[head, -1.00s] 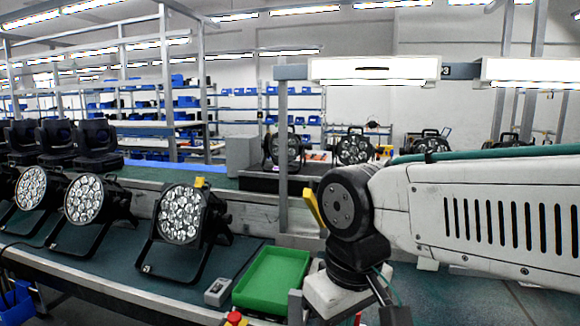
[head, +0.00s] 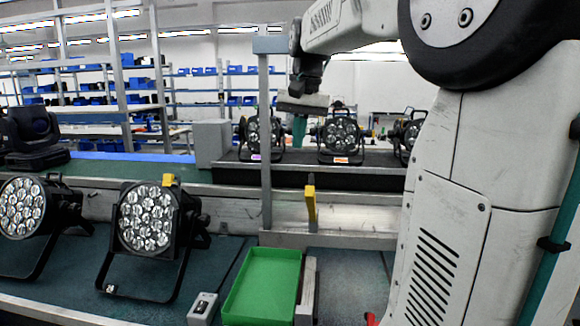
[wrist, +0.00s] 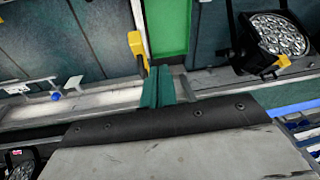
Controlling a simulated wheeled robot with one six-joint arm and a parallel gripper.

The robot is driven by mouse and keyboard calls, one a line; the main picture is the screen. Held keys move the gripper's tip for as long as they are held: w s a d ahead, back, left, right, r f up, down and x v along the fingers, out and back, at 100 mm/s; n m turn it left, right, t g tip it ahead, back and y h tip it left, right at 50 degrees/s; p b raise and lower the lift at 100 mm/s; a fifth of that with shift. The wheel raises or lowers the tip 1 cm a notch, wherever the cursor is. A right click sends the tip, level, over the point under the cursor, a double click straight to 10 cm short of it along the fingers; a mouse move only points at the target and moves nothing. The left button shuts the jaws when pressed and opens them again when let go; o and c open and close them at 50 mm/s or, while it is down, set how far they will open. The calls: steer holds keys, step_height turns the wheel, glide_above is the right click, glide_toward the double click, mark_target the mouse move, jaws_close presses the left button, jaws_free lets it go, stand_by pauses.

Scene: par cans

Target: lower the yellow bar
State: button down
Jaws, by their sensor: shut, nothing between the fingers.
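The yellow bar (head: 311,203) stands roughly upright at the metal rail behind the bench, just right of the grey post. It also shows in the wrist view (wrist: 137,46), left of the fingertips. My gripper (head: 299,130) points down above and beyond the bar in the head view, with teal fingers. In the wrist view the fingers (wrist: 158,84) are together and empty, close to the bar in the picture; I cannot tell whether they touch it. The bar's lower end is unclear.
A green tray (head: 262,285) lies on the bench in front of the bar, with a small grey box (head: 202,308) beside it. A par can (head: 147,220) stands to the left. More par cans (head: 341,138) stand on the dark conveyor behind. A grey post (head: 265,150) rises left of the bar.

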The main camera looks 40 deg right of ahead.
steer(key=w+d+r+m, duration=0.2)
steer(key=w+d+m, duration=0.15)
steer(key=d, duration=0.85)
steer(key=shift+n, duration=0.25)
steer(key=f, duration=0.4)
steer(key=a+f, duration=0.1)
steer(key=f, duration=0.3)
steer(key=w+f, duration=0.1)
steer(key=f, duration=0.3)
steer(key=shift+a+f, duration=0.2)
steer(key=shift+f, duration=0.05)
